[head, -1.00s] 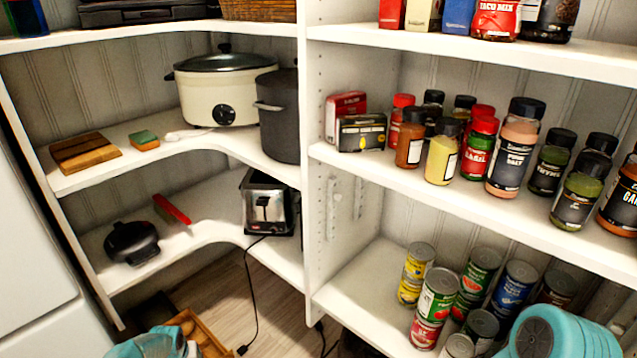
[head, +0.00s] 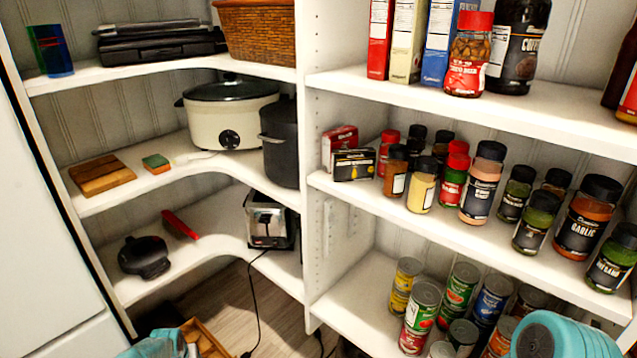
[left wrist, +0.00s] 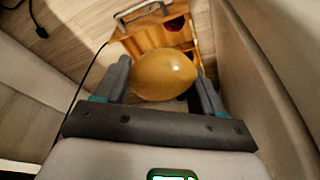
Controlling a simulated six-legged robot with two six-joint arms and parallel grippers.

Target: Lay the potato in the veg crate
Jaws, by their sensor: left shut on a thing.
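The potato (left wrist: 163,76) is smooth, rounded and yellow-brown in the left wrist view. My left gripper (left wrist: 163,80) is shut on it, with a finger on each side. Beyond and partly behind the potato is the wooden veg crate (left wrist: 128,42), with a metal handle at its far end and a dark red item inside. The potato covers part of the crate, and I cannot tell the height between them. In the head view the crate (head: 208,340) shows at the bottom edge, beside my teal left arm. My right gripper is out of view.
White corner shelves hold a slow cooker (head: 230,112), a toaster (head: 268,220), spice jars (head: 475,185) and cans (head: 420,315). A black cord (head: 256,310) hangs to the wood floor. A pale panel (left wrist: 265,90) stands close right of the left gripper.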

